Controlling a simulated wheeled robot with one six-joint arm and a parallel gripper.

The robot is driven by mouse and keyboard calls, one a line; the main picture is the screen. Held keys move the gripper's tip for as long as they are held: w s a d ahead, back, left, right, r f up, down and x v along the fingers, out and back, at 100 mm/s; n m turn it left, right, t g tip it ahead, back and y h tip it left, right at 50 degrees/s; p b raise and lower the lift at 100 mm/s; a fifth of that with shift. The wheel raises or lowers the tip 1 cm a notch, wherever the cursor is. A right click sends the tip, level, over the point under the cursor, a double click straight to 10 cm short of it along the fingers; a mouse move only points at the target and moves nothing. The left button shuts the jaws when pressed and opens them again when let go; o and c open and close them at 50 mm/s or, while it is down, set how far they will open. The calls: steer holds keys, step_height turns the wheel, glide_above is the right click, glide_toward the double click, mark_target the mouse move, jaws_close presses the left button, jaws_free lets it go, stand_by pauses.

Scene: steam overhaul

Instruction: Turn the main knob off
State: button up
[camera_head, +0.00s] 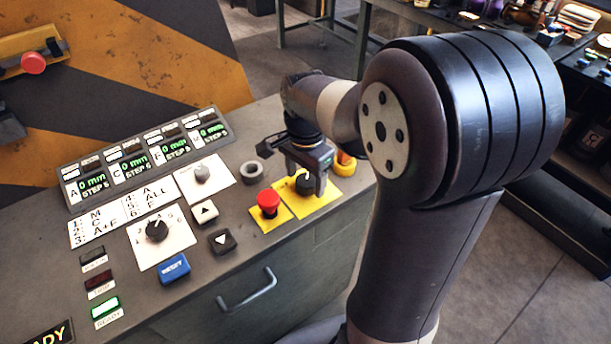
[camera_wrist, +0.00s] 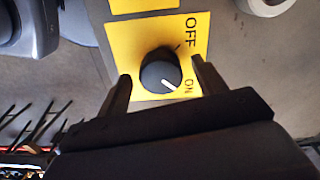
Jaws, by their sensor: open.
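The main knob is a round black knob (camera_wrist: 160,72) on a yellow plate (camera_wrist: 202,22) printed OFF and ON. Its white pointer line points toward the ON print in the wrist view. In the head view the knob (camera_head: 306,184) shows on its yellow plate (camera_head: 322,203), partly covered by my gripper (camera_head: 306,186). My gripper also shows in the wrist view (camera_wrist: 160,75). It is open, with one finger on each side of the knob. I cannot tell whether the fingers touch it.
A red push button (camera_head: 268,203) stands close left of the knob on its own yellow plate. A black selector knob (camera_head: 157,230), a blue button (camera_head: 173,268) and digital displays (camera_head: 150,157) fill the panel's left. The panel edge is close in front.

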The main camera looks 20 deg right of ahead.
steer(key=shift+f, duration=0.1)
steer(key=c, duration=1)
steer(key=shift+n, duration=0.4)
steer(key=n+p, duration=0.1)
steer(key=n, duration=0.2)
steer(key=shift+n, duration=0.4)
steer(key=n+p, duration=0.1)
steer(key=n, duration=0.3)
steer(key=shift+s+d+n, duration=0.1)
steer(key=shift+n, duration=0.2)
steer(key=n+p, duration=0.1)
steer(key=n, duration=0.3)
steer(key=n+p, duration=0.1)
steer(key=n, duration=0.3)
steer(key=shift+d+n, duration=0.1)
steer(key=shift+n, duration=0.2)
